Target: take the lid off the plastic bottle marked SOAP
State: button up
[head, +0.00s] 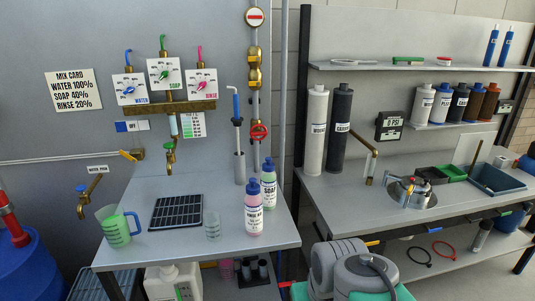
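The plastic bottle marked SOAP (269,190) stands upright on the left table, near its right side. It is pale green with a white label, and its blue lid (268,164) is on top. A pink bottle marked RINSE AID (254,213) stands in front of it and to the left, close by, and overlaps its lower left part in the picture. My gripper is not in view.
A clear cup (212,226), a black grid tray (177,212) and a green jug (117,227) stand left of the bottles on the left table (180,254). A vertical pipe with a red valve (259,131) rises behind the SOAP bottle. The table's front right corner is clear.

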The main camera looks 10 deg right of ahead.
aim_at(269, 166)
jog(key=u, duration=0.3)
jog(key=i, duration=0.95)
jog(key=u, duration=0.6)
